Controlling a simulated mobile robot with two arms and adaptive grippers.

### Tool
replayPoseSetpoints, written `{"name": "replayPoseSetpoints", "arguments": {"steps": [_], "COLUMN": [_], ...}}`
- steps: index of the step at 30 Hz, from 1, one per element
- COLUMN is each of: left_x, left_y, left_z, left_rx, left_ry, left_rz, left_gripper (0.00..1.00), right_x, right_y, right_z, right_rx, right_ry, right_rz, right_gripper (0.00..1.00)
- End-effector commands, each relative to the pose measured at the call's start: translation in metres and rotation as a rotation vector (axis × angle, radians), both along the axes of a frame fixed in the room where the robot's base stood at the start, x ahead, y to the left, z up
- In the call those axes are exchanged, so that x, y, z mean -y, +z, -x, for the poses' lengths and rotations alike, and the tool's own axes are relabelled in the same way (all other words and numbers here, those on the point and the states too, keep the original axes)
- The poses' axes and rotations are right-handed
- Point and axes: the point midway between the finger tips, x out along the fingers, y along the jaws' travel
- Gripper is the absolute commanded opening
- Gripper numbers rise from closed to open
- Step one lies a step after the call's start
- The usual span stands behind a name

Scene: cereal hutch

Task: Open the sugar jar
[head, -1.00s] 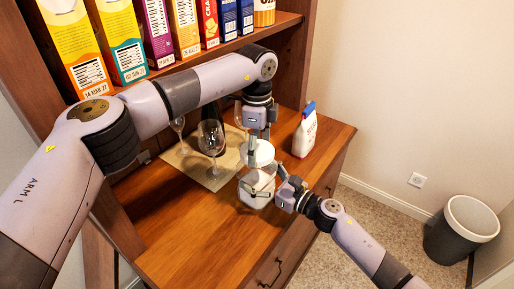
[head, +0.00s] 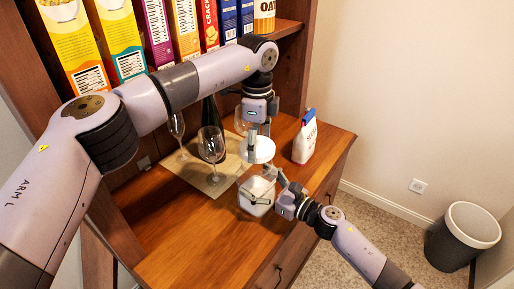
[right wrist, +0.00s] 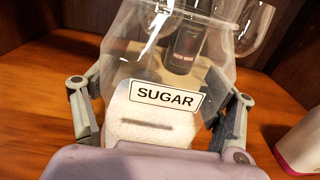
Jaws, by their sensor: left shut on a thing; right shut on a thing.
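The clear sugar jar (head: 256,197) is upright at the front of the wooden counter, with white sugar inside. Its SUGAR label (right wrist: 166,96) faces the right wrist camera. My right gripper (head: 269,191) is shut on the jar, with one finger on each side in the right wrist view. My left gripper (head: 258,137) points down and is shut on the round white lid (head: 258,151). The lid is above the jar, apart from it, and slightly toward the back in the head view. No lid shows on the jar in the right wrist view.
Wine glasses (head: 211,146) and a dark bottle (head: 209,113) stand on a beige mat (head: 189,174) behind the jar. A white carton with a blue cap (head: 304,141) stands to the right. Cereal boxes (head: 120,38) fill the shelf above. The counter's front left is clear.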

Motion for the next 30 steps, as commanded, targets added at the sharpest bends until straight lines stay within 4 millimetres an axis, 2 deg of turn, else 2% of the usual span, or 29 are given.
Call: {"name": "replayPoseSetpoints", "arguments": {"steps": [4, 11, 12, 21, 30], "left_x": [0.0, 0.0, 0.0, 0.0, 0.0], "left_y": [0.018, 0.02, 0.02, 0.02, 0.02], "left_z": [0.0, 0.0, 0.0, 0.0, 0.0], "left_rx": [0.001, -0.001, -0.001, -0.001, -0.001], "left_ry": [0.0, 0.0, 0.0, 0.0, 0.0], "left_rz": [0.0, 0.0, 0.0, 0.0, 0.0], "left_gripper": [0.39, 0.39, 0.39, 0.39, 0.39], "right_x": [0.001, 0.001, 0.001, 0.0, 0.0], "right_y": [0.0, 0.0, 0.0, 0.0, 0.0], "right_z": [0.0, 0.0, 0.0, 0.0, 0.0], "right_rx": [-0.001, -0.001, -0.001, 0.0, 0.0], "right_ry": [-0.002, -0.002, -0.002, -0.001, -0.001], "right_rz": [0.001, 0.001, 0.001, 0.0, 0.0], "right_gripper": [0.0, 0.0, 0.8, 1.0, 1.0]}}
